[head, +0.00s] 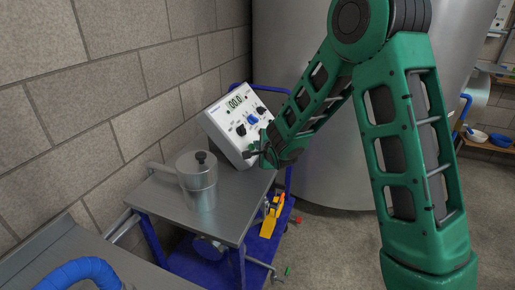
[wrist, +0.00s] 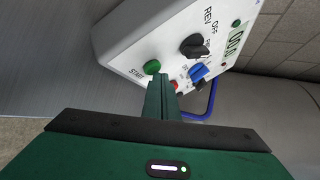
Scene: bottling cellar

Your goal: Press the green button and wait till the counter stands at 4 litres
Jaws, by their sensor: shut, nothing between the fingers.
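The white control box (head: 228,127) stands tilted on a steel trolley in the head view. Its display (head: 236,102) seems to read 00.0. In the wrist view the green button (wrist: 152,67), marked START, sits near the box's edge with a red button (wrist: 174,85) close by. My gripper (head: 252,153) is at the lower right of the box face. In the wrist view its shut, empty fingers (wrist: 161,82) point at the panel, their tips right beside the green button. I cannot tell whether they touch it. In the head view the gripper hides the buttons.
A lidded metal pot (head: 199,184) stands on the steel trolley top (head: 160,207), left of the box. A large steel tank (head: 300,110) rises behind my arm. A yellow tool (head: 271,217) lies on the blue lower shelf. A block wall runs along the left.

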